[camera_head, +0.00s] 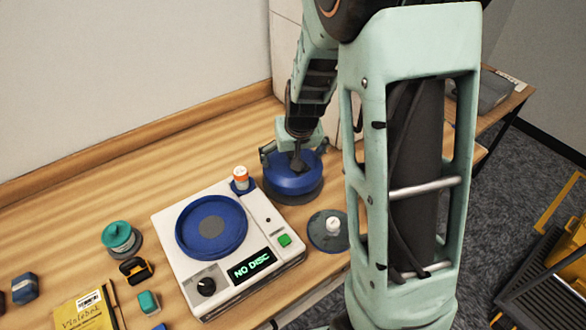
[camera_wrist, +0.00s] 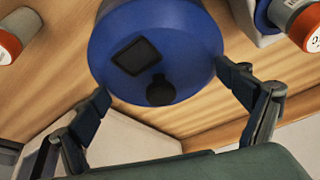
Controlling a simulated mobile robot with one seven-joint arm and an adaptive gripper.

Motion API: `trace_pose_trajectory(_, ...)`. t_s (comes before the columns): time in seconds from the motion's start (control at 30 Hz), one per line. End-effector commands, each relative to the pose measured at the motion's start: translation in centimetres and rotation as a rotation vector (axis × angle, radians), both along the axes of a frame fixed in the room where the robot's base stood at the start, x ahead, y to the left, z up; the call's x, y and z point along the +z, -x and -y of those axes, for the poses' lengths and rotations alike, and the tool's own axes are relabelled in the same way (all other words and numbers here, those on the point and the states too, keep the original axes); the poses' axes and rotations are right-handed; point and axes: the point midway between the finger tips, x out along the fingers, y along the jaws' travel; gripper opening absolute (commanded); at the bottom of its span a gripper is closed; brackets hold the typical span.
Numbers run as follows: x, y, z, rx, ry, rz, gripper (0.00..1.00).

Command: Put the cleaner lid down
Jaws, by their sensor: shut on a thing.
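The cleaner lid (camera_head: 290,187) is a round blue dome with dark parts on top, just beyond the right back corner of the white cleaner. In the wrist view the lid (camera_wrist: 160,35) shows a black square and a black round knob. My gripper (camera_head: 292,158) is over the lid; in the wrist view its fingers (camera_wrist: 163,82) reach to both sides of the lid and are shut on it. I cannot tell whether the lid touches the table. The white cleaner (camera_head: 262,222) has a blue round well (camera_head: 211,226) and a green display reading NO DISC.
An orange-topped bottle (camera_head: 240,178) stands at the cleaner's back corner. A dark disc with a white piece (camera_head: 328,231) lies right of the cleaner. A teal spool (camera_head: 118,238), a black clip (camera_head: 136,270) and a yellow book (camera_head: 85,310) lie left. The table's back left is clear.

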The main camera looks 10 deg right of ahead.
Motion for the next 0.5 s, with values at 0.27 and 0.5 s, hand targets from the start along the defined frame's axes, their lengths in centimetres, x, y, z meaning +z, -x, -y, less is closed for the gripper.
trace_pose_trajectory(0.27,-3.7,-0.5,0.2,0.0,0.0,0.0,0.67)
trace_pose_trajectory(0.5,-3.6,-0.5,0.2,-0.001,0.0,0.001,0.67)
